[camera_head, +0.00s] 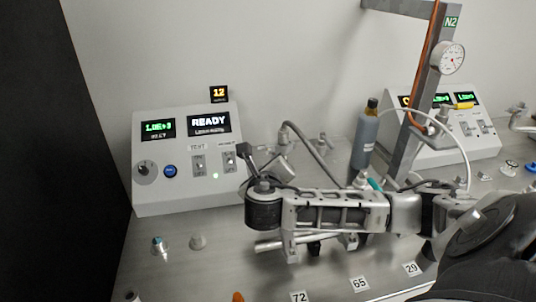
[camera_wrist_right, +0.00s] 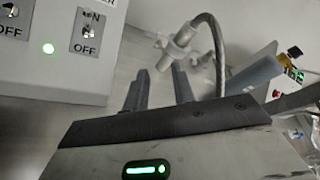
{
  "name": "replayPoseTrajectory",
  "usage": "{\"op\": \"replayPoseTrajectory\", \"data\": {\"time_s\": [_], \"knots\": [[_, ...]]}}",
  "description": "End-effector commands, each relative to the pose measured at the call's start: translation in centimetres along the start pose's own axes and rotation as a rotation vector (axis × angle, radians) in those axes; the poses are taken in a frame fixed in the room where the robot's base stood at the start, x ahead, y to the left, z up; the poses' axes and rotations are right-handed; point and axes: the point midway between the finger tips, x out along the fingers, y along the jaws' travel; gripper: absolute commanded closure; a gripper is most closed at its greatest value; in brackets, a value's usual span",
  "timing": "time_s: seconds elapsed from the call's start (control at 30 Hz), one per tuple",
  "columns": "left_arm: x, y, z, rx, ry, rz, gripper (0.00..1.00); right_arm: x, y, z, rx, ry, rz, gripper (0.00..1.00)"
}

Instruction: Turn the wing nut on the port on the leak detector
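The leak detector (camera_head: 185,190) is a grey sloped box at the left of the head view, with a lit READY screen. Its front panel (camera_wrist_right: 60,60) fills the upper left of the right wrist view. A pale grey port fitting with a small projecting piece, perhaps the wing nut (camera_wrist_right: 178,48), stands by a grey hose (camera_wrist_right: 218,45). My right gripper (camera_wrist_right: 160,88) is open, its two dark fingers apart and pointing toward the fitting, with nothing seen between them. In the head view my right gripper (camera_head: 250,157) is partly hidden by my wrist. My left gripper is not in view.
A grey bottle (camera_head: 364,140) stands behind my right arm, near an upright post with a gauge (camera_head: 447,58). A second control box (camera_head: 465,145) is at the right. Small fittings (camera_head: 198,241) and number cards (camera_head: 359,284) lie on the metal bench.

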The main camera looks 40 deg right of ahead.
Motion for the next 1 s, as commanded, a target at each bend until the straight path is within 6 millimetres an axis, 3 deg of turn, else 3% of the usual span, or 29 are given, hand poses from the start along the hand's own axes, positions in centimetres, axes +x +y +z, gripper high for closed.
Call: {"op": "replayPoseTrajectory", "data": {"time_s": [0.2, 0.4, 0.6, 0.87, 1.0], "knots": [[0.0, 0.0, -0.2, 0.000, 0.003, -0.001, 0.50, 4.8, -0.1, 0.0, 0.002, 0.003, -0.002, 0.74], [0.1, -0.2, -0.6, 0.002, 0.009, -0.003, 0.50, 7.8, 0.0, 0.0, 0.003, 0.002, 0.000, 0.74], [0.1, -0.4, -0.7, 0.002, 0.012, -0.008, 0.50, 9.2, 0.0, 0.0, 0.002, 0.000, 0.001, 0.74], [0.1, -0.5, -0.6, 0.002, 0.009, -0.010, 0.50, 9.3, 0.1, 0.0, 0.002, 0.000, 0.002, 0.74], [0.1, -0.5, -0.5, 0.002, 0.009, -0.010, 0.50, 9.3, 0.1, 0.0, 0.001, 0.001, 0.002, 1.00]]}}
